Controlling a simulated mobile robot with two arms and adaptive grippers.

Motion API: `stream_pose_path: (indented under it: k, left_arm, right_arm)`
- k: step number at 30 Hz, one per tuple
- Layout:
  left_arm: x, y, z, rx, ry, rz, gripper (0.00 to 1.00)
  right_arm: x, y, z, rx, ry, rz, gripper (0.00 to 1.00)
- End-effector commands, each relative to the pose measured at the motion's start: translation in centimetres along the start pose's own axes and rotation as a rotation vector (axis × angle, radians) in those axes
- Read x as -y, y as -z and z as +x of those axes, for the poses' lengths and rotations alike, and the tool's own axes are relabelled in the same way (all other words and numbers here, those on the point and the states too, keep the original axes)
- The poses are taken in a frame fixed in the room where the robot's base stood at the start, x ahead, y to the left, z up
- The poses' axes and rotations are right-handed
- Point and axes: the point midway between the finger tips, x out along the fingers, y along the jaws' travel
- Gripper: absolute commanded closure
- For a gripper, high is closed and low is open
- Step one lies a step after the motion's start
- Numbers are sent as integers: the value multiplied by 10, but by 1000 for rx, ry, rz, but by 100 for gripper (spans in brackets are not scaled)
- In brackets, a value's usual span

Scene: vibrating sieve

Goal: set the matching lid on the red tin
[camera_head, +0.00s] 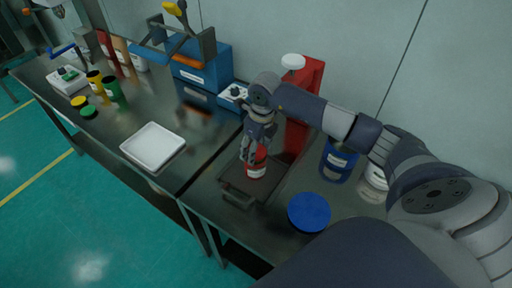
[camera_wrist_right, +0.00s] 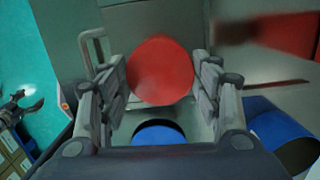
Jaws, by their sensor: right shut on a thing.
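The red tin (camera_head: 256,170), with a white label, stands on a dark plate under my right gripper (camera_head: 254,142). In the right wrist view a smooth round red top (camera_wrist_right: 160,72) sits between the two fingers of my right gripper (camera_wrist_right: 160,85), which is shut on it. I cannot tell whether this top is a lid seated on the tin or held just over it; the fingers hide the seam. A dark jointed shape (camera_wrist_right: 20,105) at the wrist view's left edge may be my left gripper; it is too small to read.
A blue disc (camera_head: 309,212) lies near the front; a blue tin (camera_head: 338,160) stands behind it. A red stand (camera_head: 305,105) rises behind the dark plate (camera_head: 236,195). A white tray (camera_head: 153,147), yellow and green tins (camera_head: 112,89) and a blue machine (camera_head: 205,70) are further left.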

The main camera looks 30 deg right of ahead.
Motion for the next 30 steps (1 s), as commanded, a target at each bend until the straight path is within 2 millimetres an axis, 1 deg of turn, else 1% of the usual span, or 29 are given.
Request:
stream_pose_path:
  k: [8, 18, 30]
  left_arm:
    - [1, 0, 0, 1, 1, -1, 22]
    - [2, -2, 5, 3, 2, -1, 22]
    - [2, -3, 5, 4, 3, -1, 22]
  right_arm:
    - [0, 0, 0, 0, 0, 0, 54]
    - [0, 1, 2, 0, 0, 0, 54]
    - [0, 1, 2, 0, 0, 0, 54]
